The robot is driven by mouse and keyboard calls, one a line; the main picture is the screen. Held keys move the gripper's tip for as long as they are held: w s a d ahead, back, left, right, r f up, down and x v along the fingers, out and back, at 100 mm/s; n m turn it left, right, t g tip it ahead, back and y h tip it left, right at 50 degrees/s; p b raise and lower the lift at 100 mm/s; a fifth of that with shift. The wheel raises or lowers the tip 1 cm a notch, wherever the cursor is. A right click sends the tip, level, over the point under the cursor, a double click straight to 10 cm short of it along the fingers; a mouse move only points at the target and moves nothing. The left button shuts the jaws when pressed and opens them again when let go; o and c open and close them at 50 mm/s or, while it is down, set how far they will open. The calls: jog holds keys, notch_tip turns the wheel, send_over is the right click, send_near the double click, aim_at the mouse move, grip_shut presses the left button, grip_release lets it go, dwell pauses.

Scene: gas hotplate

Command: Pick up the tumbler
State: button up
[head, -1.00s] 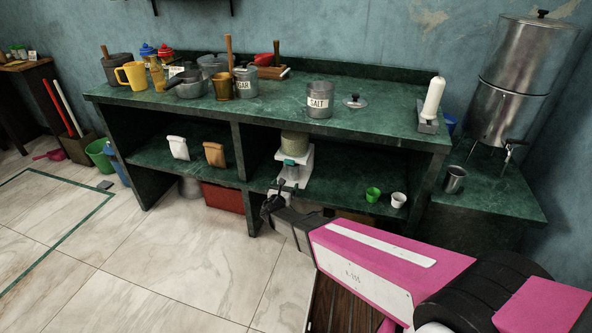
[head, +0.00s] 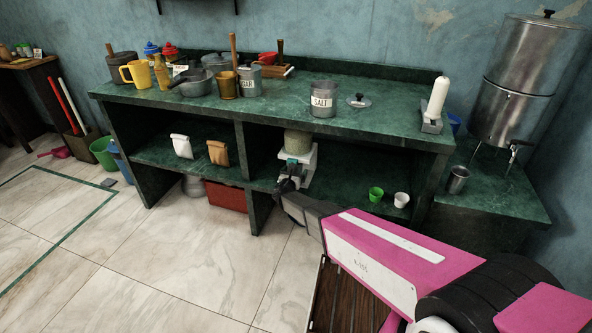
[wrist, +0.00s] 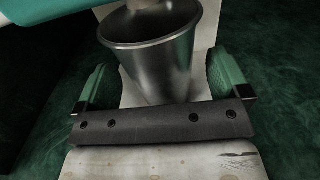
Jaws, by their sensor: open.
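A grey metal tumbler (wrist: 152,65) shows in the wrist view. It stands upright in front of a white appliance, below its teal part and a spout-like piece. My gripper (wrist: 160,88) is open, with one green-padded finger on each side of the tumbler and a gap on both sides. In the head view my gripper (head: 287,186) is at the front of the white appliance (head: 308,158) on the lower shelf. The tumbler there is hidden or too small to make out. Another metal tumbler (head: 458,180) stands under the urn's tap at the right.
The green shelf unit (head: 350,118) has a countertop close above my gripper and an upright divider (head: 259,208) to its left. A green cup (head: 376,194) and a white cup (head: 401,200) stand to the right on the lower shelf. Two bags (head: 218,153) stand in the left bay.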

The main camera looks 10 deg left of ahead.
jog(key=c, duration=1)
jog(key=shift+c, duration=0.2)
